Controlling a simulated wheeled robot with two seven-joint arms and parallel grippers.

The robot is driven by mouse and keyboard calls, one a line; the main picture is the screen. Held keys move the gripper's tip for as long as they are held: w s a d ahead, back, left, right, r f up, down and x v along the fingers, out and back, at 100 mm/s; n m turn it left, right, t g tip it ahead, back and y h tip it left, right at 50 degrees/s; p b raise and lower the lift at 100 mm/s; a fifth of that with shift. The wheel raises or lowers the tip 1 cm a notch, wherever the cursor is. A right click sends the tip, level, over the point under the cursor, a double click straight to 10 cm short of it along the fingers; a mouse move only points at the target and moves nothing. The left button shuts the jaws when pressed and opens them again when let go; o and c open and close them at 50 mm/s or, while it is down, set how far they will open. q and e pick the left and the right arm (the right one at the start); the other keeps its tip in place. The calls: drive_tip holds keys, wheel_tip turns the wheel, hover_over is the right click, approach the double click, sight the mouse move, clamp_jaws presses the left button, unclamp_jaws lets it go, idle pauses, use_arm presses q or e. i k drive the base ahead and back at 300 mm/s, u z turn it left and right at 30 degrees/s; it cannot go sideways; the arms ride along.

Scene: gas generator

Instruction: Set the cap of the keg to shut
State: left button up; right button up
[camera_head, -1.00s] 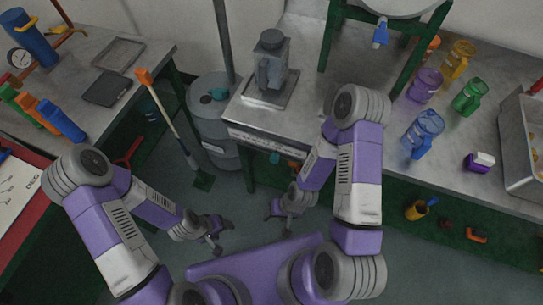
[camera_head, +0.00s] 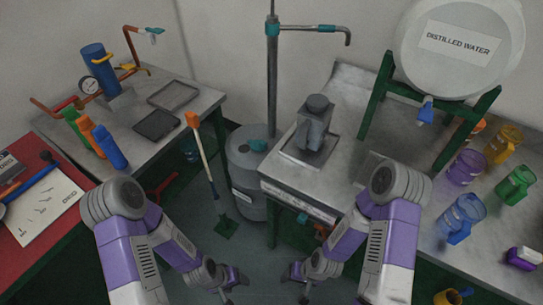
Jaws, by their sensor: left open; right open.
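A grey keg-like drum (camera_head: 247,187) stands on the floor between the two tables. A grey jug with a round lid (camera_head: 314,124) stands on a metal plate. My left gripper (camera_head: 231,290) and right gripper (camera_head: 300,288) are open, low in front of my body, apart from these things.
The right table (camera_head: 343,180) carries colored jugs (camera_head: 467,166) below the barrel. The left table (camera_head: 206,104) has dark trays and colored cylinders. A broom (camera_head: 203,150) leans near the drum.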

sight(258, 145)
drive_tip(key=k, duration=0.65)
drive_tip(key=u, duration=0.8)
drive_tip(key=i, duration=1.25)
drive_tip(key=z, duration=0.6)
